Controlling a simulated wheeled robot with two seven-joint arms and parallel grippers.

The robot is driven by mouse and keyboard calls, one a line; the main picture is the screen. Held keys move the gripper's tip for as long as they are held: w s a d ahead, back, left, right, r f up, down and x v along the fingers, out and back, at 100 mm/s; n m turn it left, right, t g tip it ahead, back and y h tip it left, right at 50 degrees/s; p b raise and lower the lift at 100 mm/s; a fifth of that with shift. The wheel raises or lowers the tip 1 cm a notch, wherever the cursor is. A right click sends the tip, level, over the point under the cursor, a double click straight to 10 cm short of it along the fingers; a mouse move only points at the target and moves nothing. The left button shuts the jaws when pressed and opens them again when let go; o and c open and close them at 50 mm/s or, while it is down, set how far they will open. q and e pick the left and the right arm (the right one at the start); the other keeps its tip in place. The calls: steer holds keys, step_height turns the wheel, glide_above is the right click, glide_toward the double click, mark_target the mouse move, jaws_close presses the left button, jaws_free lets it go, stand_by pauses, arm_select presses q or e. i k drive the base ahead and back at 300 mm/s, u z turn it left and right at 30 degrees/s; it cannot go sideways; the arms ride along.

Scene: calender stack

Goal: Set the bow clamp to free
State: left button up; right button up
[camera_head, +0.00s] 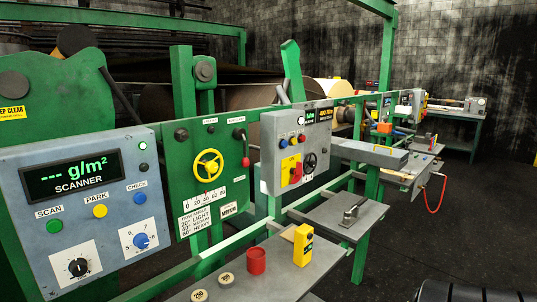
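A green panel (182,148) stands left of centre and carries a yellow handwheel (208,166) over a white scale marked from 0 to 80. At the panel's upper right is a lever with a red knob (246,162). Its arm runs down from a pivot, with the red knob at the lower end. A small white label (238,119) sits above it, too small to read. This lever looks like the bow clamp, but I cannot be sure. Neither of my grippers is in view, and nothing touches the lever or the handwheel.
A grey scanner box (150,165) stands at left, and a grey control box (271,165) projects close to the lever's right. Below, a grey shelf (300,283) holds a red cylinder (256,261), a yellow block (303,245) and round discs. Dark floor is open at right.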

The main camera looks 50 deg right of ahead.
mark_target(245, 163)
steer(key=z, duration=1.85)
steer(key=k, duration=0.3)
steer(key=z, duration=1.45)
steer(key=i, duration=0.15)
steer(key=u, duration=1.65)
steer(key=i, duration=1.1)
steer(key=u, duration=1.25)
